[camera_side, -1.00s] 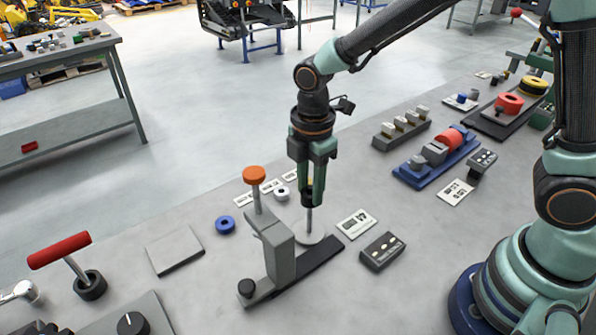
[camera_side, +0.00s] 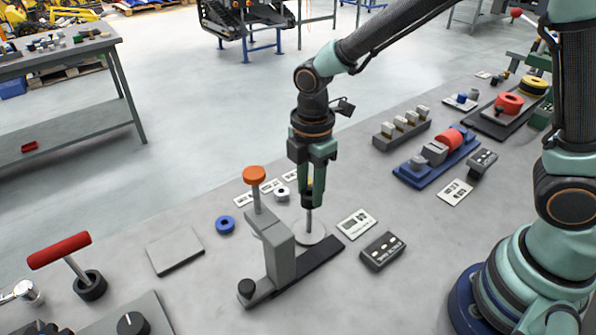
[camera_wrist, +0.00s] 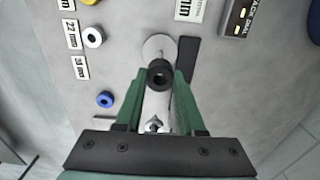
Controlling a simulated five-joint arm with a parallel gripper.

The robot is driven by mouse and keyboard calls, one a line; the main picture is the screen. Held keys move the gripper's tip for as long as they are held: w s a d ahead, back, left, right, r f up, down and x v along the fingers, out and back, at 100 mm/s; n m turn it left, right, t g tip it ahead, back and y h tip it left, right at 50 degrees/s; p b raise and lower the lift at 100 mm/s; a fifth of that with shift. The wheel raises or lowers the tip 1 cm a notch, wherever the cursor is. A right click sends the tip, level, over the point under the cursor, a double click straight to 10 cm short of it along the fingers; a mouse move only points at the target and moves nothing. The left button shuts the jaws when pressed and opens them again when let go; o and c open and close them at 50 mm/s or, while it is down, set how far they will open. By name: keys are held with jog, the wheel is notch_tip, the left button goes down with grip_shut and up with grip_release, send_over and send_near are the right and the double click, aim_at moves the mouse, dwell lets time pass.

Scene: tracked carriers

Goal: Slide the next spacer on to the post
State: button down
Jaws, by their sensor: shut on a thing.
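My gripper (camera_side: 311,187) points straight down and is shut on a black spacer (camera_side: 307,200). In the wrist view the black spacer (camera_wrist: 160,74) shows as a ring between the green fingertips. The slim grey post (camera_side: 309,222) stands upright on a pale round disc (camera_side: 321,239), directly below the spacer. The spacer is at the post's top; I cannot tell whether the tip is inside its hole. A blue spacer (camera_side: 225,224) and a white spacer (camera_side: 282,194) lie flat on the table, left of the post. They also show in the wrist view, blue (camera_wrist: 105,99) and white (camera_wrist: 93,37).
A grey clamp stand (camera_side: 278,252) with an orange knob (camera_side: 254,175) stands close left of the post. A dark box (camera_side: 383,251) and a label card (camera_side: 356,224) lie to the right. A flat grey plate (camera_side: 174,250) lies at left, with bare table around it.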

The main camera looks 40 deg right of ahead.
jog(key=shift+f, duration=1.25)
dwell(1.8)
jog(key=shift+c, duration=2.2)
grip_release()
jog(key=o, duration=0.4)
jog(key=shift+o, duration=0.2)
jog(key=shift+r, duration=0.1)
notch_tip(320, 180, up, 8)
